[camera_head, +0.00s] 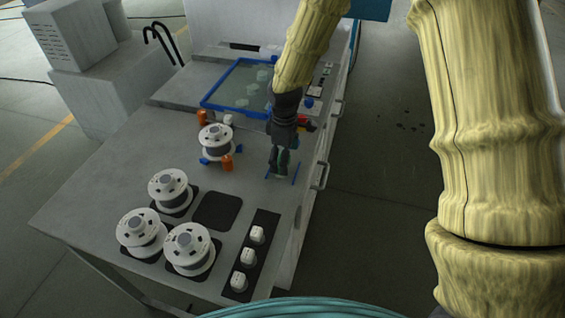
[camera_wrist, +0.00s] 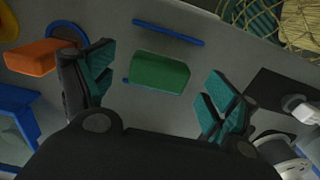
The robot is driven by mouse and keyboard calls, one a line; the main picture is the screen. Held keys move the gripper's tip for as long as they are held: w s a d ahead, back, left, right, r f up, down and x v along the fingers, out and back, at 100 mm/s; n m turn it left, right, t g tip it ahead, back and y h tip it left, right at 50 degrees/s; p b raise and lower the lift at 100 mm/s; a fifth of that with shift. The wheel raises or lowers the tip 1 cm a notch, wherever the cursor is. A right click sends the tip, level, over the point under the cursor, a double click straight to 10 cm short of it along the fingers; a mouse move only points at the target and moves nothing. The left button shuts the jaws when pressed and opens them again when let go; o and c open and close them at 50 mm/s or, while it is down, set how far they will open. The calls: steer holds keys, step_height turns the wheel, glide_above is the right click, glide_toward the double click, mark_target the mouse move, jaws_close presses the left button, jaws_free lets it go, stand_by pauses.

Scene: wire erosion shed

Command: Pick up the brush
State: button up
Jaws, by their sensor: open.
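A green block (camera_wrist: 160,73), which looks like the brush, lies on the grey bench top between two thin blue strips (camera_wrist: 168,32). I see no bristles on it. My gripper (camera_wrist: 158,90) is open, with teal-padded fingers, one on each side of the green block and apart from it. Nothing is held. In the head view my gripper (camera_head: 284,165) points down at the bench near its right edge. There its fingers largely hide the block, and the blue strips show on either side.
Several white spools stand on the bench (camera_head: 110,185), one (camera_head: 216,141) left of my gripper on blue feet with orange pieces (camera_head: 227,163) near it. A blue-framed tray (camera_head: 205,100) lies behind. White knobs (camera_head: 257,235) stand in front on a black strip.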

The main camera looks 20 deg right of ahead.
steer(key=shift+f, duration=1.15)
steer(key=shift+c, duration=0.3)
steer(key=c, duration=1.2)
steer(key=shift+o, duration=0.2)
steer(key=shift+r, duration=0.15)
steer(key=shift+r, duration=0.5)
steer(key=shift+r+b, duration=0.75)
steer(key=shift+r, duration=0.15)
steer(key=s+d+r+b, duration=0.2)
steer(key=s+d+b, duration=0.2)
steer(key=s+d, duration=0.7)
steer(key=shift+s+b, duration=0.3)
steer(key=shift+s, duration=0.05)
